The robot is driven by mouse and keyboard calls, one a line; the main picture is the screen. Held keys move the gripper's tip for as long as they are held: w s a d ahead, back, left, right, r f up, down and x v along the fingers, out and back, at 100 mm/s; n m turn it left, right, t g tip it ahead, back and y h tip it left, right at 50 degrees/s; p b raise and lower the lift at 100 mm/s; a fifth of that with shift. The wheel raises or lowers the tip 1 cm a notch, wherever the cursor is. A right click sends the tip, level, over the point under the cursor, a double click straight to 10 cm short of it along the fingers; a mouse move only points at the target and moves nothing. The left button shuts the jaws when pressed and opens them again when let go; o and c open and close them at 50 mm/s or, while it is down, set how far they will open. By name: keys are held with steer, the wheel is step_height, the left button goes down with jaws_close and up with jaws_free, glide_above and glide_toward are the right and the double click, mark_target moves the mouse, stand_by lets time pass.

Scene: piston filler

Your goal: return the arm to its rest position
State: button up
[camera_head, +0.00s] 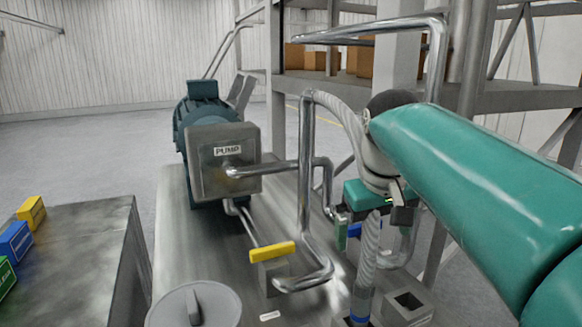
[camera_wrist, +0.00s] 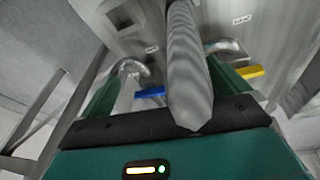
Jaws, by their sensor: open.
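My gripper (camera_head: 372,228) hangs at the end of my teal arm, right of centre in the head view and above the metal machine table. Its jaws are open. In the wrist view the two green fingers of my gripper (camera_wrist: 165,82) stand apart, with a grey ribbed hose (camera_wrist: 188,65) running between them. The hose (camera_head: 368,262) also shows below my gripper in the head view, ending in a blue collar near the table. I cannot tell whether a finger touches it.
A bent steel pipe (camera_head: 305,180) stands close left of my gripper. The pump (camera_head: 222,160) and a yellow valve handle (camera_head: 272,252) are further left. A blue handle (camera_wrist: 150,92) lies near the hose. A shelf rack (camera_head: 345,85) stands behind.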

steer(key=s+d+f+m+t, duration=0.1)
steer(key=s+f+m+t, duration=0.1)
steer(key=s+f, duration=1.3)
steer(key=shift+s+d+f+m+t+y, duration=0.2)
steer(key=shift+f+m+t+y, duration=0.1)
steer(key=shift+f, duration=0.45)
